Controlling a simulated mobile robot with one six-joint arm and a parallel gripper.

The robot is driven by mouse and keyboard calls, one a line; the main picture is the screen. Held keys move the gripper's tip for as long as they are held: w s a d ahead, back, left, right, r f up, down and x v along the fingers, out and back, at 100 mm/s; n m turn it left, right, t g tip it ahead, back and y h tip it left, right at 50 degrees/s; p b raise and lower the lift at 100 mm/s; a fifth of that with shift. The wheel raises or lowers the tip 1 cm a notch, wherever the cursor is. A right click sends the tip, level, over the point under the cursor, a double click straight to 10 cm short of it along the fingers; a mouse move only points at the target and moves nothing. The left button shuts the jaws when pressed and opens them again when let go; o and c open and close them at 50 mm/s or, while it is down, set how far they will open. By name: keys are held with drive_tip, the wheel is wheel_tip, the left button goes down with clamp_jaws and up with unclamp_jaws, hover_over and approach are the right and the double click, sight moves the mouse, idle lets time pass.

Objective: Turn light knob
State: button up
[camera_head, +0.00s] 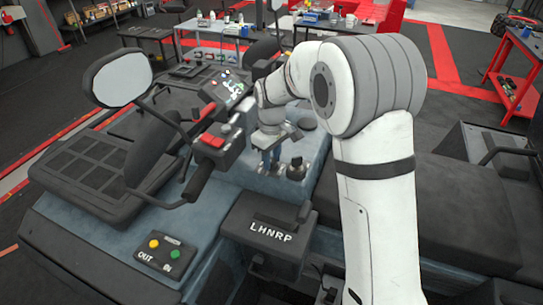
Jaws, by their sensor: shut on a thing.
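My gripper (269,163) points down onto the blue-grey console (245,181) of the vehicle, left of my white arm. Its fingers are shut on the light knob, which is small and largely hidden by them. Another black knob (296,169) stands on the same panel just right of my fingers, apart from them.
A handlebar grip (198,183) and a red switch block (210,141) stand left of my gripper. A lever box marked LHNRP (269,235) is in front. A mirror (120,78) rises at the left. A black seat (440,210) lies right.

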sight(272, 161)
drive_tip(key=shift+n, duration=0.8)
drive_tip(key=o, duration=1)
wheel_tip(272, 161, up, 7)
drive_tip(key=shift+b, duration=0.65)
drive_tip(key=shift+r, duration=0.5)
drive_tip(key=shift+d, duration=0.1)
